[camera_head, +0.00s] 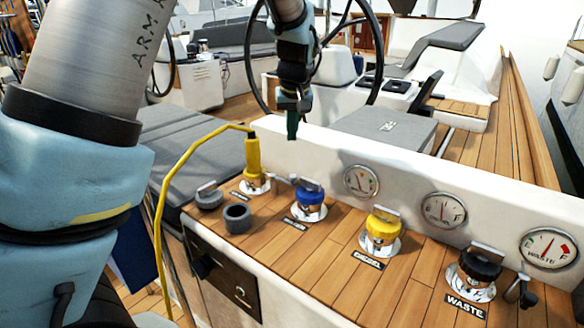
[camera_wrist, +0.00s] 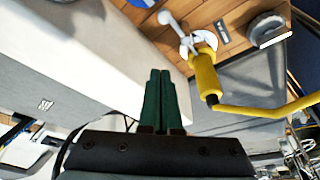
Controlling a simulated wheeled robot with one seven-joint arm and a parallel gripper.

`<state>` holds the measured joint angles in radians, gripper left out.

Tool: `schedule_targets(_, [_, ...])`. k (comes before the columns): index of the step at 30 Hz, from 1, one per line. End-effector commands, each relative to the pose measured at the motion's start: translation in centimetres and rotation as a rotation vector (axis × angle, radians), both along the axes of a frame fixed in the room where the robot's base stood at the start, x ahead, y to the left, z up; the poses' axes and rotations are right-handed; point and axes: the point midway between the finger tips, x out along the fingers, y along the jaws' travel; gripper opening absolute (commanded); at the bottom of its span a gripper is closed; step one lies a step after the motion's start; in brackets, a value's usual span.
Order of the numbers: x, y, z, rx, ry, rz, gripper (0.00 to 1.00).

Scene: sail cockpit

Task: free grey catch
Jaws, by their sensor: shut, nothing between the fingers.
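A yellow plug (camera_head: 253,158) stands upright in a round inlet on the wooden panel, with a yellow cable running from its top. A small grey lever, seemingly the catch (camera_head: 281,180), sticks out from the inlet's right side. In the wrist view the catch (camera_wrist: 172,24) shows as a pale arm with a round knob, beside the yellow plug (camera_wrist: 206,75). My gripper (camera_head: 292,132) hangs above and behind the panel, right of the plug, apart from plug and catch. Its green fingers (camera_wrist: 160,75) are together and empty.
Blue (camera_head: 309,193), yellow (camera_head: 383,224) and black (camera_head: 480,264) filler caps stand along the panel to the right. A grey ring (camera_head: 237,222) and grey cap lie left of them. A white coaming (camera_head: 400,180) with gauges rises behind. The yellow cable (camera_head: 160,220) loops down the left side.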

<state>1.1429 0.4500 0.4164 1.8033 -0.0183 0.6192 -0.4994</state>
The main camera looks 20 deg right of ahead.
Motion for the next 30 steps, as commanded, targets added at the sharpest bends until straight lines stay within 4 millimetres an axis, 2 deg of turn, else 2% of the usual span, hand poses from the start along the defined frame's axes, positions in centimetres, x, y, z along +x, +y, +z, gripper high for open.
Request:
schedule_targets(8, [0.3,0.0,-0.9,0.003,0.002,0.001,0.0])
schedule_targets(11, [0.7,0.0,-2.2,0.003,0.003,0.003,0.0])
schedule_targets(23, [3.3,-0.8,-9.8,0.004,0.003,0.001,0.0])
schedule_targets(25, [1.8,-0.5,-9.3,0.002,0.003,-0.003,0.0])
schedule_targets(30, [0.0,0.0,-9.5,0.001,0.002,-0.001,0.0])
